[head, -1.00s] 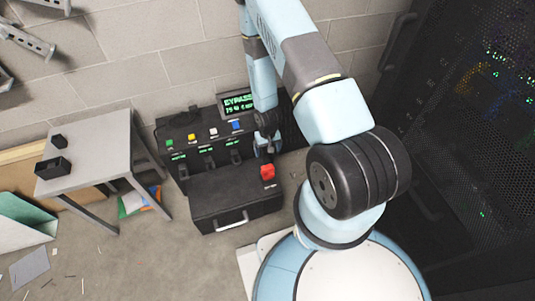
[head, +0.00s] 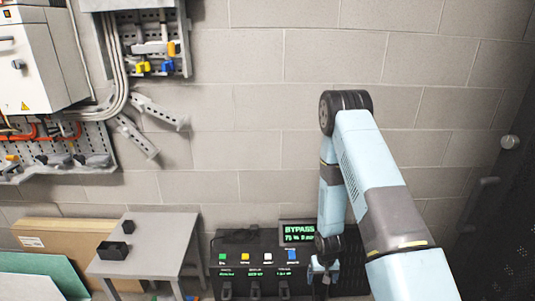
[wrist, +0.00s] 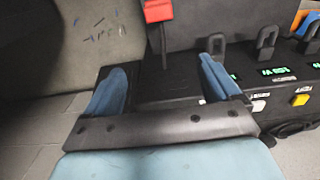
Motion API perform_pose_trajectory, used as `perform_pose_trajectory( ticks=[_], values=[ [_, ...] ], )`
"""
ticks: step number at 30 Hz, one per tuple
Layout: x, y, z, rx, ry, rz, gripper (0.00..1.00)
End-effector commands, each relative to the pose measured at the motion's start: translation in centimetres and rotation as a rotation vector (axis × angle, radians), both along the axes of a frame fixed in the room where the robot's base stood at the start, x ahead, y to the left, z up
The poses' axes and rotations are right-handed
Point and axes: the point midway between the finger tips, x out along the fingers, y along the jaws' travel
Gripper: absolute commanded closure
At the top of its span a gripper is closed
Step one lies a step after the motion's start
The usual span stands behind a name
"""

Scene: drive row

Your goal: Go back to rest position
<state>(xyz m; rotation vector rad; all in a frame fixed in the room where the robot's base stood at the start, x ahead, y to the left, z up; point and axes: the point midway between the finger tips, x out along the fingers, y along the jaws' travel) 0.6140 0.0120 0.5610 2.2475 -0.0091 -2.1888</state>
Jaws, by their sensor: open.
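My gripper (head: 319,277) hangs at the right part of the black console (head: 250,272) in the head view, its lower end close to the picture's bottom edge. In the wrist view my gripper (wrist: 160,85) is open, with two blue fingers wide apart and nothing held between them. A red block (wrist: 157,10) on a dark stem shows at the top of the wrist view, beyond the fingers and apart from them. My arm rises from the lower right of the head view, bends at a black joint and comes down to the console.
The console has coloured buttons and a green-lit display (head: 299,233). A grey table (head: 150,245) with small black boxes stands left. A tool panel (head: 155,45) and white cabinet (head: 35,60) hang on the block wall. A dark rack (head: 490,230) stands right.

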Motion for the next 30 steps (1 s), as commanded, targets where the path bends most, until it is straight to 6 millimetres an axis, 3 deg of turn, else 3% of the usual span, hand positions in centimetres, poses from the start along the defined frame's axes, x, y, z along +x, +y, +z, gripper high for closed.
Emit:
perform_pose_trajectory(
  ticks=[1, 6, 15, 23, 30],
  values=[
    [1.0, 0.0, 1.9, -0.001, -0.018, -0.001, 0.11],
    [3.0, -0.2, 7.5, -0.008, -0.048, -0.003, 0.11],
    [4.9, -0.4, 17.3, -0.017, -0.104, -0.008, 0.11],
    [5.0, -0.7, 25.6, -0.021, -0.152, -0.011, 0.11],
    [3.9, -1.0, 32.9, -0.022, -0.196, -0.015, 0.11]
  ],
)
